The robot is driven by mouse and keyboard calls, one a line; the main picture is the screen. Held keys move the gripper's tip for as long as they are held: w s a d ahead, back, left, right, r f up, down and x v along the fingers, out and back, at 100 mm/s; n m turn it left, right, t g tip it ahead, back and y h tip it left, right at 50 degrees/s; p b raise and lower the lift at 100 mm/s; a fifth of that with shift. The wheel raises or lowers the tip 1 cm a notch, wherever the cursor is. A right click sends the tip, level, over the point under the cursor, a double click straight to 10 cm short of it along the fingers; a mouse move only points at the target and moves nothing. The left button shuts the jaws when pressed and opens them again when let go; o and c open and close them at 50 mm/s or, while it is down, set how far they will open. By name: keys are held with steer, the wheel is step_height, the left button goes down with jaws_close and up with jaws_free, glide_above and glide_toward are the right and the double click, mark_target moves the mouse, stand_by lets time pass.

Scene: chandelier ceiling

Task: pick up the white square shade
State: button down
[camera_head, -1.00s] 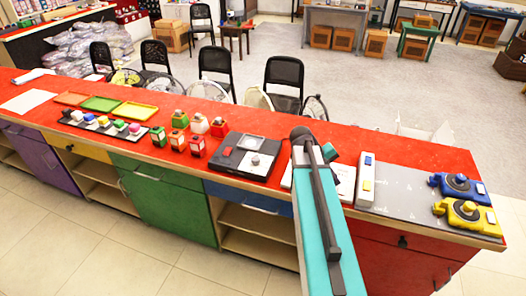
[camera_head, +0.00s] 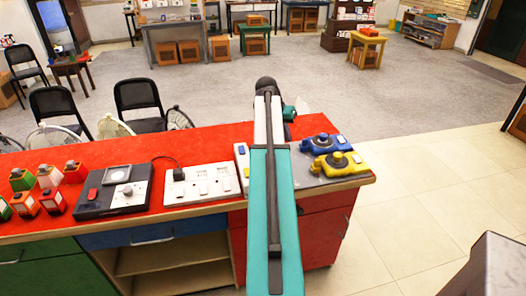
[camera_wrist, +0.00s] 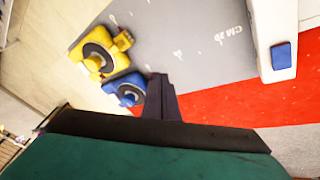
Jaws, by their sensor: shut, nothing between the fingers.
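No thing that I can surely name as the white square shade shows. A small white block-shaped item (camera_head: 48,177) stands among red and green ones on the counter at the left of the head view, and I cannot tell whether it is the shade. My gripper (camera_wrist: 160,85) shows dark at the middle of the wrist view, shut and empty. It is over the right end of the counter, apart from the white item. In the head view my arm hides the gripper's fingertips.
The red counter (camera_head: 222,143) carries a black device (camera_head: 115,190), a white socket panel (camera_head: 200,183), and blue (camera_head: 321,143) and yellow (camera_head: 338,162) rotary devices on a grey board. Black chairs (camera_head: 140,104) and fans stand behind. Open tiled floor lies at the right.

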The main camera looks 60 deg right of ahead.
steer(key=s+d+r+m+b, duration=0.1)
steer(key=s+d+r+m, duration=0.3)
steer(key=s+d, duration=0.5)
steer(key=shift+s+r+m+t+b, duration=0.15)
steer(key=shift+r+m+t+b, duration=0.25)
steer(key=shift+m, duration=0.1)
